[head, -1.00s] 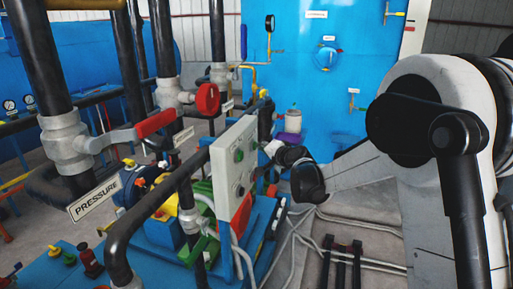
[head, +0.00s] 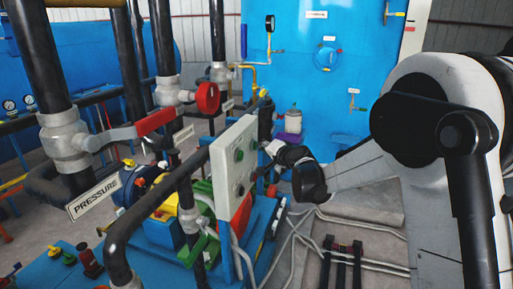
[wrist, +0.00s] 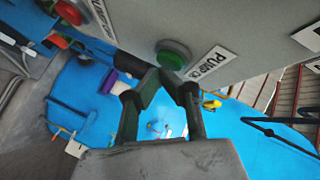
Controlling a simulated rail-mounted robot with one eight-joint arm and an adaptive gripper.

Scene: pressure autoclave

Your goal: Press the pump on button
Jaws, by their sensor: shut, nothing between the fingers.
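The green pump on button (wrist: 173,55) sticks out of the grey control panel (wrist: 240,30) in the wrist view. Its white label (wrist: 209,64) reads "PUMP ON". My gripper (wrist: 161,77) has its dark fingertips close together just below the button in the picture. Whether they touch it I cannot tell. In the head view the light panel (head: 226,166) stands at the centre, with my gripper (head: 264,168) at its right edge. The fingertips are small there and partly hidden by the panel.
A red button (wrist: 68,12) with its own label sits on the same panel. Black pipes (head: 54,90) and a red-handled valve (head: 155,122) stand at the left. A blue tank (head: 290,70) is behind. Pale hoses cross the floor to the right of the panel.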

